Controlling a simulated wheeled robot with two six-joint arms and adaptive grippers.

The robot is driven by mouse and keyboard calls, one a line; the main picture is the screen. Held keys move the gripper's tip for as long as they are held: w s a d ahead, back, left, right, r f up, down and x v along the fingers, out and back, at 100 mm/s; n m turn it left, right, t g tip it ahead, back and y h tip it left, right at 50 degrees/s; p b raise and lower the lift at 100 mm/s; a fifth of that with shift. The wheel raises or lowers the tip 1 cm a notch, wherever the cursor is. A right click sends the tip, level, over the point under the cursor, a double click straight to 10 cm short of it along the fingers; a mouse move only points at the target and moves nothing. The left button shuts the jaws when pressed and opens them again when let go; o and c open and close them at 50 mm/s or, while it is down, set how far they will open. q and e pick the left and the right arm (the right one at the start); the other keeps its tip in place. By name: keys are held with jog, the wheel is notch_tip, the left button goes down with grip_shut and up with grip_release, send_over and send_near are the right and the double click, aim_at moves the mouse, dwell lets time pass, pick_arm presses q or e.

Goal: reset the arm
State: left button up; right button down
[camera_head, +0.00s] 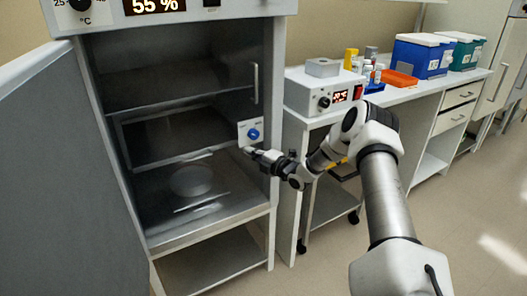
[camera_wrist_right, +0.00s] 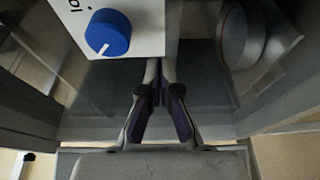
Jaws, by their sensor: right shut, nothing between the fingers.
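My right arm reaches in from the lower right in the head view. Its gripper (camera_head: 248,151) is in front of the open cabinet (camera_head: 185,225), just below a white plate (camera_head: 250,126) with a blue knob (camera_head: 254,134). In the right wrist view the gripper's fingers (camera_wrist_right: 158,72) are together with nothing between them. The blue knob (camera_wrist_right: 107,33) shows there up and to the left of the fingertips, apart from them. My left gripper is in neither view.
The cabinet's door (camera_head: 75,170) stands open at the left. A bench (camera_head: 405,95) at the right carries a grey device (camera_head: 322,92), an orange tray (camera_head: 399,78) and blue (camera_head: 423,55) and green boxes. The floor at the lower right is clear.

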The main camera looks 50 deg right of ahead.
jog(key=s, duration=0.9)
jog(key=shift+s+a, duration=0.1)
